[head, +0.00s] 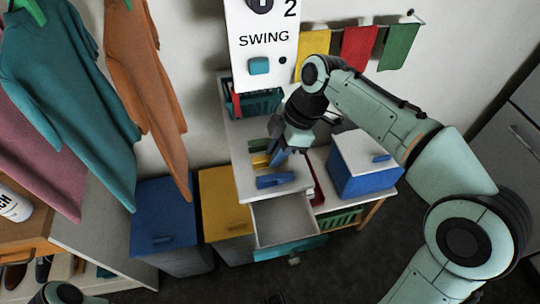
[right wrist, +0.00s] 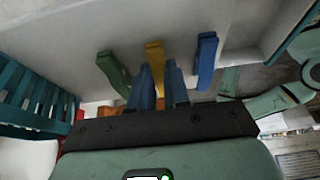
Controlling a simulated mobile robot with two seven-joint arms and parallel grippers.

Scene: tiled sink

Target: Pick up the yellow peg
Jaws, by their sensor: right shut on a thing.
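The yellow peg (head: 261,161) is on the white top of a small cabinet, between a green peg (head: 259,145) and a blue peg (head: 275,180). My right gripper (head: 274,157) reaches down to it from the right. In the right wrist view the fingers (right wrist: 158,75) are shut on the yellow peg (right wrist: 154,58), whose far end shows beyond the fingertips. The green peg (right wrist: 113,72) is left of the fingers and the blue peg (right wrist: 206,55) is right of them. The near end of the yellow peg is hidden. My left gripper is out of view.
An open drawer (head: 283,219) juts out below the cabinet top. A teal basket (head: 262,104) stands behind, under the white SWING board (head: 263,50). A blue box with a white lid (head: 366,160) is to the right. Blue and yellow bins (head: 226,205) stand left.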

